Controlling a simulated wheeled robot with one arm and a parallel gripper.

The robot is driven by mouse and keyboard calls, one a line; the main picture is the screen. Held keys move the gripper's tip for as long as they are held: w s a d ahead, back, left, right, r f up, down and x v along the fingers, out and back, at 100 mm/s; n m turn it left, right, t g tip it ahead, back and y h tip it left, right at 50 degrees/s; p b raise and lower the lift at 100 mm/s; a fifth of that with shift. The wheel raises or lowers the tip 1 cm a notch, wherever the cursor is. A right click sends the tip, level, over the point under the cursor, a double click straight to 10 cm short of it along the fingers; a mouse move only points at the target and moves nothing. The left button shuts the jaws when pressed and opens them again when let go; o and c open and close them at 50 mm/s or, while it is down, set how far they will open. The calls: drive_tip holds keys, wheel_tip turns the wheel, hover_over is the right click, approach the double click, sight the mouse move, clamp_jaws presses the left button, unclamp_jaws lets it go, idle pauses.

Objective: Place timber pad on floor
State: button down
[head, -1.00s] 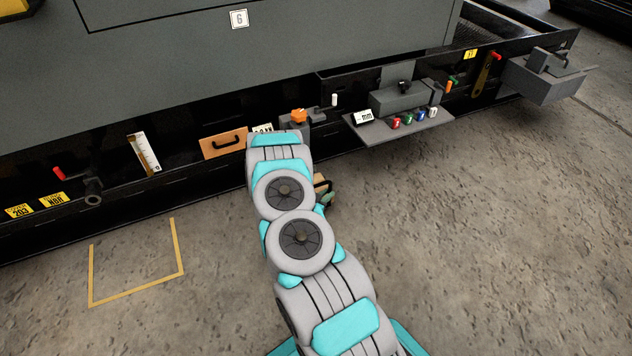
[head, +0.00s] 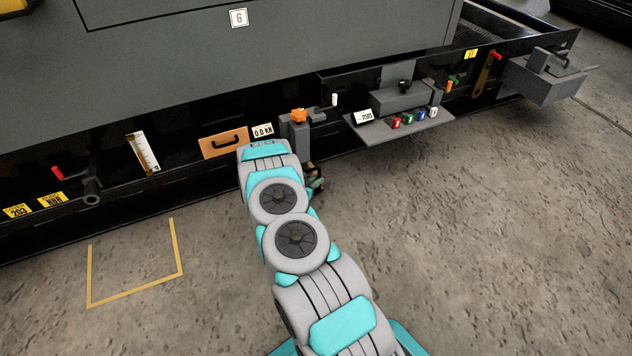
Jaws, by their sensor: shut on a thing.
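My gripper (head: 316,184) is mostly hidden behind my arm's last links, low in front of the machine's black base rail. It is shut on the timber pad (head: 310,168), of which only a small brown piece shows beside the arm. The pad's full shape and tilt are hidden, and I cannot tell how far it is above the floor. The concrete floor (head: 450,240) is bare, with a yellow three-sided outline (head: 136,291) marked on it at the left, well apart from my gripper.
The grey machine (head: 250,60) fills the back. Along its rail are a red-tipped lever (head: 58,173), a white gauge (head: 143,152), a wooden panel with black handle (head: 224,143), a 0.0 kN display (head: 263,131), an orange knob (head: 299,115) and a protruding shelf (head: 405,133). Floor in front is free.

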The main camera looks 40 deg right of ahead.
drive_tip(key=c, duration=0.8)
unclamp_jaws()
drive_tip(key=shift+c, duration=0.2)
